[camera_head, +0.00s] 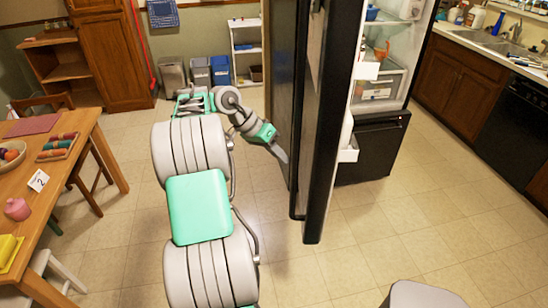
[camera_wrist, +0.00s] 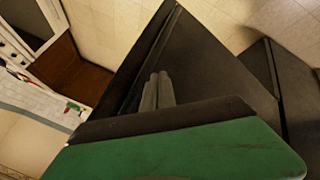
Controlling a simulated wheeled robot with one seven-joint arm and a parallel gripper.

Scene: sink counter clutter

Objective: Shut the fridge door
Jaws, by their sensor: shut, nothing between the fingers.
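The fridge stands open, with its white interior (camera_head: 385,45) showing to the right of a tall black door (camera_head: 340,120). The door sticks out into the room, seen nearly edge-on. Its left, outer side has a dark panel (camera_head: 283,90). My gripper (camera_head: 283,156) is on the left of the door, low and close beside that panel; I cannot tell whether it touches. In the wrist view my gripper (camera_wrist: 158,88) has its fingers together and empty, with the dark door surface (camera_wrist: 195,60) behind them.
A black lower fridge drawer (camera_head: 372,148) is under the interior. A wooden table (camera_head: 85,130) with chairs is at left. A white shelf (camera_head: 247,50) and bins (camera_head: 198,72) line the back wall. Tiled floor (camera_head: 375,230) is clear right of the door.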

